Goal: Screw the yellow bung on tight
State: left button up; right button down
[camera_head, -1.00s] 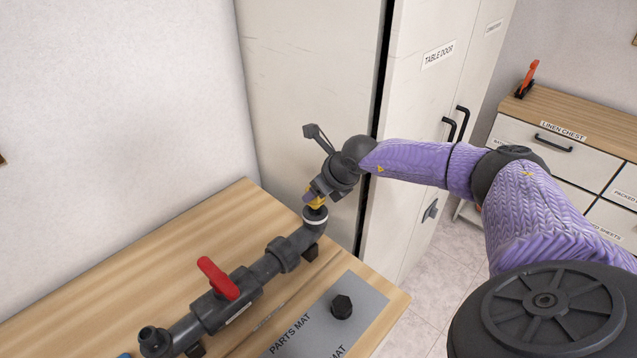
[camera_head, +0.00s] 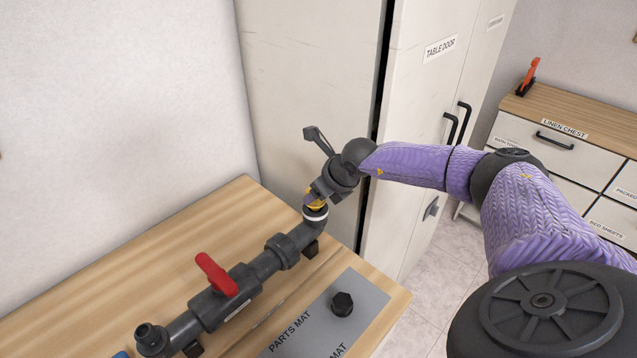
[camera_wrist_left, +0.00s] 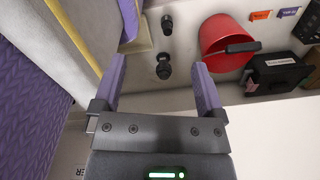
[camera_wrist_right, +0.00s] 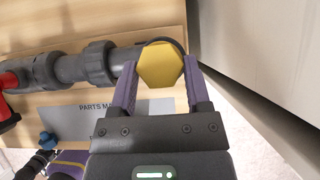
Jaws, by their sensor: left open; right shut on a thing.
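The yellow bung (camera_head: 315,199) sits at the top of the upturned end of the grey pipe (camera_head: 308,232), above a white ring. My right gripper (camera_head: 318,195) comes down on it from above and is shut on it. In the right wrist view the bung's yellow hexagonal head (camera_wrist_right: 160,65) lies between the two purple fingers. The bung's thread and its seat are hidden, so I cannot tell how tight it is. My left gripper (camera_wrist_left: 160,88) is open and empty in its own wrist view, away from the pipe; the head view does not show it.
A red valve handle (camera_head: 216,273) stands up from the pipe. A black cap (camera_head: 342,304) stands on the grey parts mat (camera_head: 372,291). A tall cabinet (camera_head: 310,90) is close behind the bung. A red bucket (camera_wrist_left: 222,45) shows in the left wrist view.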

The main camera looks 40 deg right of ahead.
jog(key=shift+f+b, duration=0.3)
jog(key=shift+f, duration=0.2)
jog(key=shift+f, duration=0.2)
